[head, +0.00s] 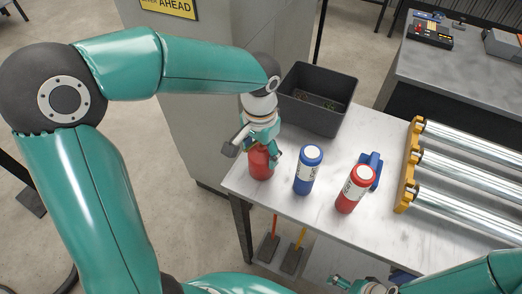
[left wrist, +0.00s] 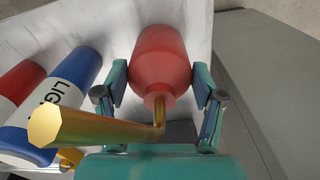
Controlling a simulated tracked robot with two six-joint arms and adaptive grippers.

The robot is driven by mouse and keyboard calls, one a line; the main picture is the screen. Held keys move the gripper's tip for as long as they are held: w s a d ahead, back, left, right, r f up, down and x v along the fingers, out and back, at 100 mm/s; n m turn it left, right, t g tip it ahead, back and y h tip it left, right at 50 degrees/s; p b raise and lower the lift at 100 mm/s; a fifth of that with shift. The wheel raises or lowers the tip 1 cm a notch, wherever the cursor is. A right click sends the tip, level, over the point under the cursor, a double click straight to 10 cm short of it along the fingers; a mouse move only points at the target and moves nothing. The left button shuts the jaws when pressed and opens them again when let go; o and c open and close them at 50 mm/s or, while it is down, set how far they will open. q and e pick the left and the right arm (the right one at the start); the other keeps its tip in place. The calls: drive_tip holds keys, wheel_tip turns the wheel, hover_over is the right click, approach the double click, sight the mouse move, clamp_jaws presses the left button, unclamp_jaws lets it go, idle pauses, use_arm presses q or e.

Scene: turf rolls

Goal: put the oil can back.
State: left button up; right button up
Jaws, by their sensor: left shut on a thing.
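The red oil can (head: 261,163) is at the left corner of the light table, with its brass spout (left wrist: 85,128) in the left wrist view pointing left. My left gripper (head: 262,142) comes down on it from above. In the left wrist view its two fingers (left wrist: 163,95) are on either side of the can's red body (left wrist: 160,60), shut on it. Whether the can's base touches the table top is hard to tell. My right gripper (head: 342,284) shows only in part at the bottom edge of the head view, and its jaws are unclear.
A blue bottle (head: 308,172) and a red bottle (head: 354,190) stand right of the can, with a blue object (head: 373,163) behind the red one. A dark bin (head: 318,110) stands at the back. Metal rollers (head: 460,170) fill the right side of the table (head: 285,205).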

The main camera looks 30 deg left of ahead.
sight(260, 148)
use_arm(q)
drive_tip(key=o, duration=1.4)
wheel_tip(260, 148, up, 12)
drive_tip(key=shift+r, duration=0.1)
